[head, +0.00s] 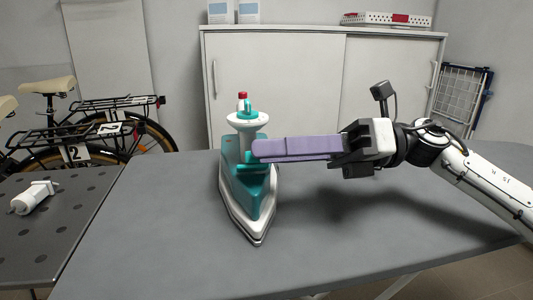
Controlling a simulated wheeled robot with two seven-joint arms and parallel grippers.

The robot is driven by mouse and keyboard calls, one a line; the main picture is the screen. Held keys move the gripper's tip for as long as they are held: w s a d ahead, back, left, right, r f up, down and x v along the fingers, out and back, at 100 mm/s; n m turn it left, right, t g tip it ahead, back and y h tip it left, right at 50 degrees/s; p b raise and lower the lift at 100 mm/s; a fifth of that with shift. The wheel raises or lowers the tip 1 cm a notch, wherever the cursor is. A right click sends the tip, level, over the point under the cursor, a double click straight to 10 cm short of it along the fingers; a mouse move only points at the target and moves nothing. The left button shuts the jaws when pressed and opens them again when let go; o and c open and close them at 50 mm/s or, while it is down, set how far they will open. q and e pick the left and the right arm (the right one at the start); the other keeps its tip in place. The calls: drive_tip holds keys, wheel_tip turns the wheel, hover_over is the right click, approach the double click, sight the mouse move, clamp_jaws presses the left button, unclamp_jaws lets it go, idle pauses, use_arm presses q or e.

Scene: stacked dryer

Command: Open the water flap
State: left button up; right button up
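A teal and white iron (237,193) stands on the grey table with its pointed tip toward me. Its white upper part carries a teal piece and a red knob (242,96). I cannot clearly make out the water flap on it. My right gripper (257,150) reaches in from the right, level, its long lilac fingers ending at the iron's upper front. The fingers overlap in this view, so their gap is hidden. I cannot tell whether they touch the iron. My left gripper is not in view.
The grey table (150,240) is mostly clear around the iron. A dark perforated surface (60,235) with a white object (35,197) lies at the left. A white cabinet (285,75) stands behind, and bicycles (80,130) are at the back left.

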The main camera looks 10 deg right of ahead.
drive_tip(key=shift+a, duration=0.55)
